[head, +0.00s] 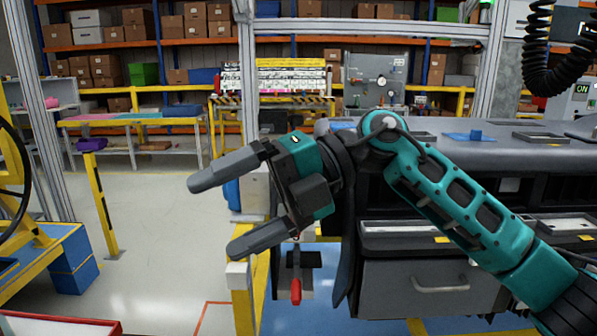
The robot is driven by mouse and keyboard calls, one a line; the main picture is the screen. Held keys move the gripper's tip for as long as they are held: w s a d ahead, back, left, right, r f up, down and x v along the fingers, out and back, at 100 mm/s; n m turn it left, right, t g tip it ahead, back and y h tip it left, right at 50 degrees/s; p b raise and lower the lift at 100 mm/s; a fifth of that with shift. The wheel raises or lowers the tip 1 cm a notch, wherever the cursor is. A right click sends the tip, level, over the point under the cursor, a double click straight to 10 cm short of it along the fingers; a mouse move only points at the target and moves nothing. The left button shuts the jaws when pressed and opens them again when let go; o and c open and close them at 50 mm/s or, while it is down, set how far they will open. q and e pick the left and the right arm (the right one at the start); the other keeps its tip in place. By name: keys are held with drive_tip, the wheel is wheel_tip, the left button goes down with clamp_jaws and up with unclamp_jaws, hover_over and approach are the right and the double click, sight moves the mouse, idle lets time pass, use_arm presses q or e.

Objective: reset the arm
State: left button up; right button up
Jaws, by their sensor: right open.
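My right arm (455,205) is teal and black and reaches in from the lower right across the middle of the head view. My right gripper (213,215) points left, its two dark grey fingers spread wide apart. Nothing is between the fingers. It hangs in front of the grey dashboard module (460,150), over its left end, and hides part of that end. I cannot tell whether it touches anything there. My left gripper does not show.
A yellow post (242,300) and a red-handled clamp (296,290) stand below the gripper. A grey drawer (430,290) is under the module. A blue and yellow stand (70,262) is at the left. Open floor (165,215) lies between. Shelves with boxes (120,30) line the back.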

drive_tip(key=w+d+f+m+t+h, duration=0.1)
drive_tip(key=w+d+f+m+t, duration=0.1)
drive_tip(key=d+f+m+t, duration=0.5)
drive_tip(key=w+d+f+m+t+h, duration=0.1)
drive_tip(key=w+d+f+m+t, duration=0.15)
drive_tip(key=f+m+t, duration=0.85)
drive_tip(key=w+d+f+m+t+h, duration=0.15)
drive_tip(key=d+f+m+t, duration=0.35)
drive_tip(key=m, duration=0.8)
drive_tip(key=s+d+f+m+g+h, duration=0.3)
drive_tip(key=s+d+f+h, duration=0.1)
drive_tip(key=s+f, duration=0.4)
drive_tip(key=s+d+f+m+g+h+p, duration=0.1)
drive_tip(key=s+d+f+m+g+h, duration=0.2)
drive_tip(key=f, duration=1)
drive_tip(key=s+d+m+g, duration=0.1)
drive_tip(key=s+d, duration=0.2)
drive_tip(key=s, duration=0.2)
drive_tip(key=shift+f+h, duration=0.2)
drive_tip(key=shift+h, duration=0.15)
drive_tip(key=shift+d, duration=0.1)
